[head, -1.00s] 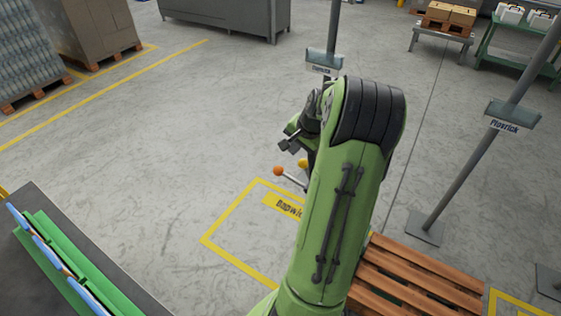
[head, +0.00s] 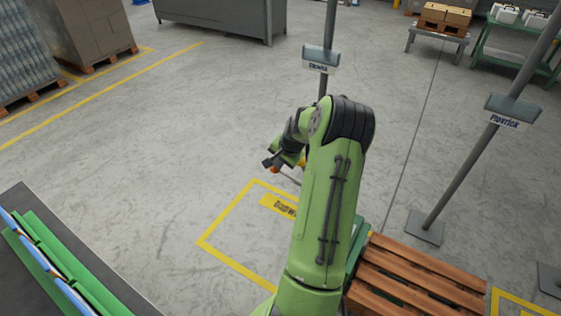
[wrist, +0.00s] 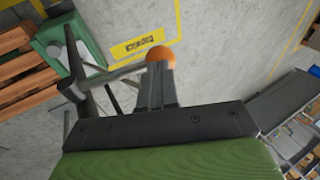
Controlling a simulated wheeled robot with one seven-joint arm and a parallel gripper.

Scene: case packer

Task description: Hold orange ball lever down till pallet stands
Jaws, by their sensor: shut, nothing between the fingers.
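The orange ball (head: 275,169) is the end knob of a grey lever rod (head: 289,178) in the head view, mostly covered by my gripper (head: 270,163). In the wrist view the orange ball (wrist: 160,54) shows right at the tips of my shut fingers (wrist: 158,72), with the grey rod (wrist: 118,73) running left from it. Nothing is between the fingers. I cannot tell whether the fingertips touch the ball. A wooden pallet (head: 415,278) lies at the lower right of the head view, beside a green part. Pallet slats (wrist: 22,75) also show at the wrist view's left.
A yellow floor outline (head: 222,258) with a label is bare inside. Grey sign posts (head: 462,170) stand right and behind. A dark conveyor table (head: 105,275) with green strips is at lower left. Open floor lies at the left middle.

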